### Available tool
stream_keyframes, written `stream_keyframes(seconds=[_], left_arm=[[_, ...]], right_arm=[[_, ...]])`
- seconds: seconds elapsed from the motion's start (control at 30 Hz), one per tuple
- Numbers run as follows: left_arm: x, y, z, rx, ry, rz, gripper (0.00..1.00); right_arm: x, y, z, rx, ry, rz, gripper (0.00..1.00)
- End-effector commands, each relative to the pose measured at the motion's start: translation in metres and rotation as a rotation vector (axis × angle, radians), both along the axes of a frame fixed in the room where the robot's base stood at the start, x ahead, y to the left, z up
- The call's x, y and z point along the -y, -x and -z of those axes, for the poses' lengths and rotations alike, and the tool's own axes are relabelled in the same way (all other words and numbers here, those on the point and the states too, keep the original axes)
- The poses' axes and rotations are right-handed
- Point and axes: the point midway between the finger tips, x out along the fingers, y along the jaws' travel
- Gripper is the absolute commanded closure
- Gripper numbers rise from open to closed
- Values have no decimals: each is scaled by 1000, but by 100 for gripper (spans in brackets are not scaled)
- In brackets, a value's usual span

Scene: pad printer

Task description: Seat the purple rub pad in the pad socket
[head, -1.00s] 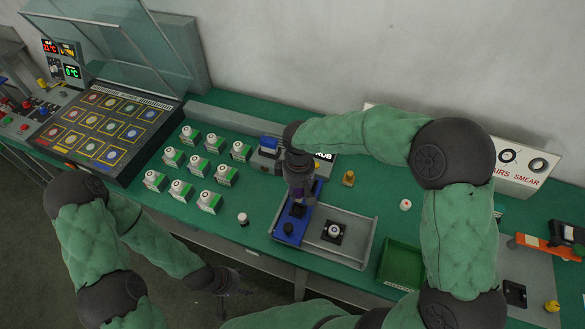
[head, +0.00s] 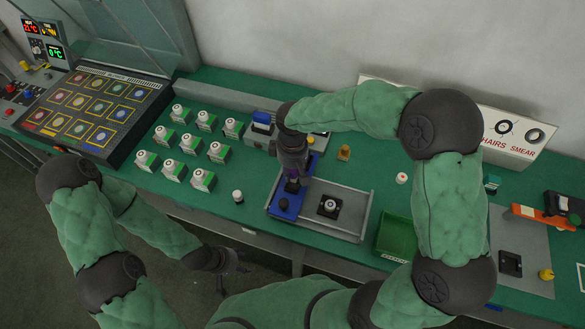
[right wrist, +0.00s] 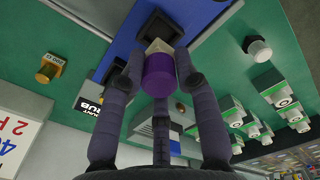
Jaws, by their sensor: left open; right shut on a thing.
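My right gripper (head: 291,187) is shut on the purple rub pad (right wrist: 158,76) and holds it over the blue plate (head: 284,213). In the right wrist view the pad sits between the fingers, its pale end towards a dark square socket (right wrist: 159,25) in the blue plate. The pad looks apart from the socket, though the exact gap is unclear. In the head view a bit of purple (head: 292,186) shows at the fingertips, and the gripper hides the socket. My left gripper (head: 234,262) is open and empty, in front of the table edge.
A black holder with a round white piece (head: 329,206) lies right of the blue plate. Several green-and-white blocks (head: 191,145) stand to the left. A small white-topped cylinder (head: 238,196) stands near the front edge. A green bin (head: 397,237) stands to the right.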

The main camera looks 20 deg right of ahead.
Motion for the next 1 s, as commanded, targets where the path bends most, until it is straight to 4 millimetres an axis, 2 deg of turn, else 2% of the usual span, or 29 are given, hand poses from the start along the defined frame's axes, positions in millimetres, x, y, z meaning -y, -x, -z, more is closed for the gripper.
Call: stream_keyframes(seconds=[0.1,0.3,1.0], left_arm=[[0,0,9,0,0,0,44],[0,0,17,0,0,0,44],[0,0,16,0,0,0,44]], right_arm=[[0,0,13,0,0,0,95],[0,0,25,1,-1,0,95],[0,0,26,0,0,6,95]])
